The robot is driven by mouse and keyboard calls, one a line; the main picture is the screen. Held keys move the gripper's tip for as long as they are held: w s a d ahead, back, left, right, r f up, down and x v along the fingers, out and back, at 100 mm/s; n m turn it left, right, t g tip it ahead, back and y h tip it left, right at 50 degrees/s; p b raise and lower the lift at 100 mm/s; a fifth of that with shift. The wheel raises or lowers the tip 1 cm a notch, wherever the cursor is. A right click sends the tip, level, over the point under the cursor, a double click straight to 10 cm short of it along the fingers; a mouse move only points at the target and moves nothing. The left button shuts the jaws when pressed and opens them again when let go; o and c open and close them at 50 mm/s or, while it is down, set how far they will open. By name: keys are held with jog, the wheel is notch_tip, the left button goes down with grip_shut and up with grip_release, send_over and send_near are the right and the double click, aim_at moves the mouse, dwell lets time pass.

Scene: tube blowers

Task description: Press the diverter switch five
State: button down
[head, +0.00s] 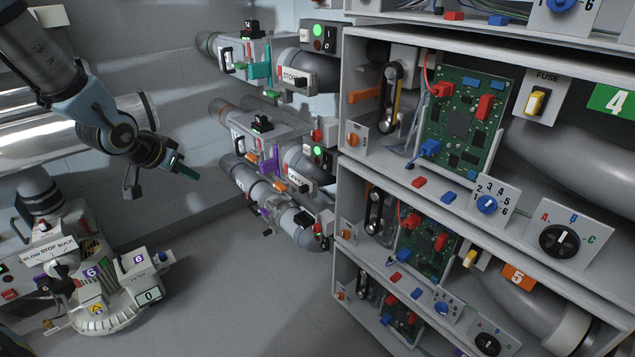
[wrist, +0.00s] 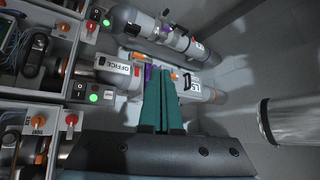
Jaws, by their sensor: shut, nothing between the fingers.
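My gripper (head: 187,172) has green fingers pressed together, in mid-air left of the wall pipes in the head view. In the wrist view the shut fingers (wrist: 165,76) overlap the pipe marked OFFICE. An orange plate marked 5 (head: 520,277) is on the middle shelf bay. Small black boxes sit on the upper pipe (head: 252,29) and the middle pipe (head: 262,124); I cannot tell which control is diverter switch five. A black switch panel with a green light (head: 319,151) is at the right end of the middle pipe; a similar one (wrist: 94,88) shows in the wrist view.
Grey shelves (head: 341,110) with circuit boards, knobs and levers fill the right. A round machine (head: 118,300) with a BLOW STOP SUCK sign (head: 48,251) stands at lower left. Bare floor (head: 240,290) lies between.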

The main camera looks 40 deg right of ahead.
aim_at(326, 168)
jog(key=s+d+m+g+h+b, duration=0.1)
jog(key=s+d+m+h, duration=0.1)
jog(key=d, duration=0.4)
jog(key=s+d+f+m+g+h, duration=0.1)
jog(key=s+d+m+g+h, duration=0.1)
jog(key=s+d, duration=0.2)
jog(key=s+d+m+g+h+b, duration=0.1)
jog(key=s+d+m+g+h, duration=0.1)
jog(key=d, duration=0.5)
jog(key=shift+s+d+f+h+b, duration=0.2)
jog(key=shift+s+d+h+b, duration=0.15)
jog(key=shift+s, duration=0.25)
jog(key=shift+d, duration=0.1)
jog(key=p+x, duration=0.1)
jog(key=x, duration=1.2)
jog(key=shift+d+f, duration=0.15)
jog(key=shift+d, duration=0.05)
jog(key=shift+d+f, duration=0.1)
jog(key=shift+d, duration=0.1)
jog(key=shift+f, duration=0.1)
